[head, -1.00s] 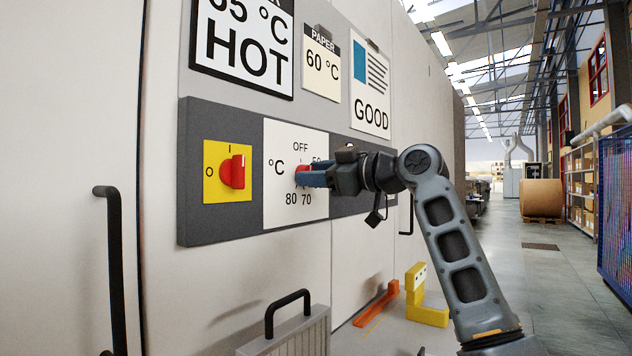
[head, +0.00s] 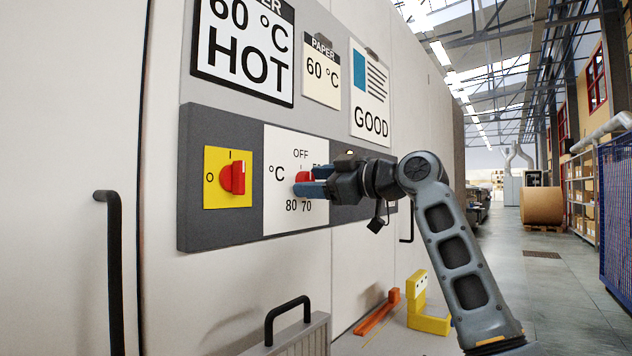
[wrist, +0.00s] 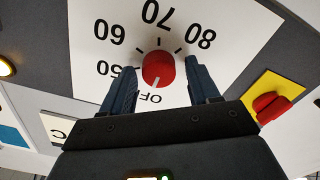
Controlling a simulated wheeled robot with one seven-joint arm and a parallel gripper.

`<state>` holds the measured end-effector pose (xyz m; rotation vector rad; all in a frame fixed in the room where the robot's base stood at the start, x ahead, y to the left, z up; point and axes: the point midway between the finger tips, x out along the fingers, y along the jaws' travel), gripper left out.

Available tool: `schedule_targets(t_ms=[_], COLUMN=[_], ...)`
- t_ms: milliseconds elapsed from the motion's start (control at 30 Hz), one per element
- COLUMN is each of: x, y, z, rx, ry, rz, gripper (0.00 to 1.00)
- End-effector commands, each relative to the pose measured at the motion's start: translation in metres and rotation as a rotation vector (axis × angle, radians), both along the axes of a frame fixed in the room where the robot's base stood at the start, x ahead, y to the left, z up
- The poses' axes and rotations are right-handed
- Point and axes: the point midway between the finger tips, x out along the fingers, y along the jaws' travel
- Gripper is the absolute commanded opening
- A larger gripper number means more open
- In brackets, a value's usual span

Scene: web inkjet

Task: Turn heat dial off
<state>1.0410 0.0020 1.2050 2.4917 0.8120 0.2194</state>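The red heat dial (head: 302,178) sits on a white scale plate (head: 281,212) marked OFF and temperatures up to 80. In the wrist view the dial (wrist: 158,69) appears upside down, and its white pointer mark points to OFF. My gripper (head: 316,181) is open in front of the plate. In the wrist view its two fingers (wrist: 161,78) stand on either side of the dial, with a gap on both sides. It holds nothing. Part of the scale is hidden behind the fingers in the head view.
A red switch (head: 233,178) on a yellow plate is left of the dial. A large sign (head: 243,50) reads 60 °C HOT. A grey case (head: 292,338), an orange piece and a yellow bracket (head: 427,315) are below.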

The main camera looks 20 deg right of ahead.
Motion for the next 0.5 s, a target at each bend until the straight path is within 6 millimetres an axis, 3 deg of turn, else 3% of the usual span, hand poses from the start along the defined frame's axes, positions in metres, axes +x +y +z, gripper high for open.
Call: schedule_targets(t_ms=[333,500], x=[-0.003,-0.019], y=[-0.002,-0.016], z=[0.002,0.001], rx=[0.001,0.001], ry=[-0.003,-0.004], rz=[-0.002,-0.002], gripper=[0.66,0.66])
